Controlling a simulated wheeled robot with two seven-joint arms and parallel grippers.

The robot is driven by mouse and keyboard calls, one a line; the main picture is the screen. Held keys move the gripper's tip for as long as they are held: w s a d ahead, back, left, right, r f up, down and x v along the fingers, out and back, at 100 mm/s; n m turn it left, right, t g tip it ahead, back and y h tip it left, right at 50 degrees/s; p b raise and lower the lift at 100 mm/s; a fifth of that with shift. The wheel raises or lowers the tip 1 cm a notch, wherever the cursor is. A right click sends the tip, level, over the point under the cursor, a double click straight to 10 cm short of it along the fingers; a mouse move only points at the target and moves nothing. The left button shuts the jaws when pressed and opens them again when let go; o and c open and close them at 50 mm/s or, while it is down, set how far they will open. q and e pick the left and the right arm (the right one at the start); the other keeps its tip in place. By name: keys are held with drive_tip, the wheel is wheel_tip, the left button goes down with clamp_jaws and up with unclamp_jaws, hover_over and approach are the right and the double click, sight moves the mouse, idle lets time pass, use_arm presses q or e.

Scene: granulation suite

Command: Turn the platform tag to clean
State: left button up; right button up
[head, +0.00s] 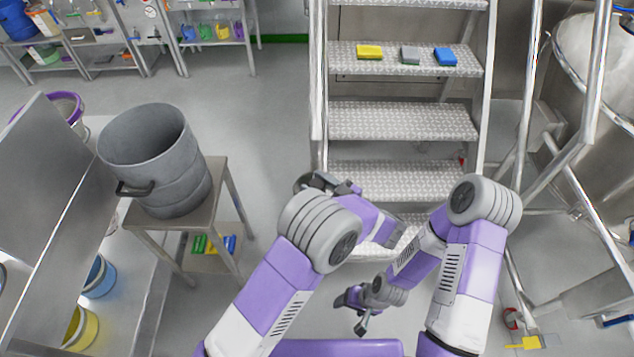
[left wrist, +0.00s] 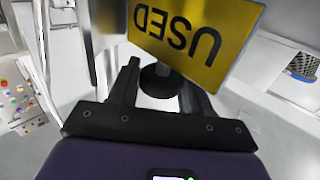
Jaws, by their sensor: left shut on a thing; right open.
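In the left wrist view a yellow tag (left wrist: 196,30) shows the word USED upside down in black. My left gripper (left wrist: 160,85) is shut, its two black fingers either side of a dark round piece (left wrist: 158,76) at the tag's lower edge. How that piece joins the tag is hidden. In the head view my left gripper (head: 318,182) is beside the left rail of the steel platform steps (head: 400,120), largely behind my arm; the tag cannot be made out there. My right gripper (head: 352,313) is open and empty, low in front of the steps.
Yellow, grey and blue blocks (head: 410,55) lie on an upper step. A grey metal bin (head: 155,160) stands on a small steel table to the left. Steel handrails (head: 525,150) and a large vessel (head: 592,60) are at the right. Grey floor between table and steps is clear.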

use_arm(q)
drive_tip(key=shift+w+a+r+n+g+y, duration=0.15)
drive_tip(key=shift+n+g+y, duration=0.25)
drive_tip(key=shift+n+g, duration=0.2)
drive_tip(key=o, duration=0.9)
drive_tip(key=shift+o, duration=0.2)
